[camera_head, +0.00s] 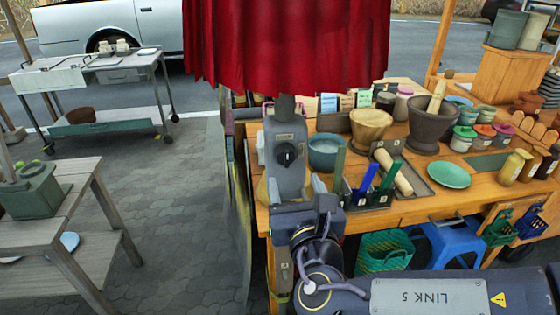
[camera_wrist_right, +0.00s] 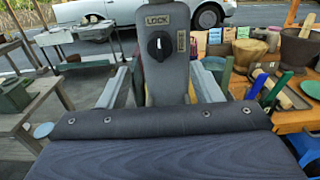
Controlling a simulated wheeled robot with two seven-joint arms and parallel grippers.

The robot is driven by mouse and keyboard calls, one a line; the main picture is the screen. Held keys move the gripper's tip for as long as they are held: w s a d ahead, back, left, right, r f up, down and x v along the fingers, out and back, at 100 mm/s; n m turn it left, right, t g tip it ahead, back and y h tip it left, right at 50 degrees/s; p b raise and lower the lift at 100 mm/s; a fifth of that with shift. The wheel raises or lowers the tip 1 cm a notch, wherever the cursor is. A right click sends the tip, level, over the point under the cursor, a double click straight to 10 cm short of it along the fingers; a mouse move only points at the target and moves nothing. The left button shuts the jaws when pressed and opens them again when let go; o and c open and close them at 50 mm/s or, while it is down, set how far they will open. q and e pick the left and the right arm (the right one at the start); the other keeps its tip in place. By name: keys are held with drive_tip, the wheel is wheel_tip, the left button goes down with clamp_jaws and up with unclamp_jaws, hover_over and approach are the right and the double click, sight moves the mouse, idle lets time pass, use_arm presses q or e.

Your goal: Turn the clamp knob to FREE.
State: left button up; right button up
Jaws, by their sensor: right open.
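The clamp knob (camera_head: 287,154) is a round black dial on the front of a grey clamp post (camera_head: 284,128). In the right wrist view the knob (camera_wrist_right: 159,46) has a pale mark pointing up toward the LOCK label (camera_wrist_right: 157,20). The FREE label (camera_wrist_right: 181,41) stands sideways to the knob's right. My right gripper (camera_head: 297,190) is below the knob in the head view. In the wrist view its two grey fingers (camera_wrist_right: 163,72) are spread on either side of the post, below the knob, holding nothing. My left gripper is not in view.
A red cloth (camera_head: 287,45) hangs above the post. A wooden stall table (camera_head: 405,211) at right carries a teal bowl (camera_head: 325,151), mortars, jars and a dark caddy with blue tools (camera_head: 368,181). A grey wooden table (camera_head: 85,178) stands at left. The paved floor between is clear.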

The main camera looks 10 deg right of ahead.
sight(286, 158)
drive_tip(key=w, duration=0.7)
drive_tip(key=shift+w, duration=0.35)
drive_tip(key=shift+c, duration=0.5)
drive_tip(key=c, duration=0.9)
drive_tip(key=shift+f+m+b, duration=0.15)
drive_tip(key=shift+m+b, duration=0.25)
drive_tip(key=shift+b, duration=0.1)
drive_tip(key=m+b, duration=0.6)
drive_tip(key=b, duration=0.4)
drive_tip(key=shift+f+b, duration=0.2)
drive_tip(key=shift+b, duration=0.1)
drive_tip(key=m+b, duration=0.8)
drive_tip(key=b, duration=0.2)
drive_tip(key=shift+r, duration=0.1)
drive_tip(key=shift+r+m+b, duration=0.2)
drive_tip(key=shift+m+b, duration=1.2)
drive_tip(key=shift+m, duration=0.2)
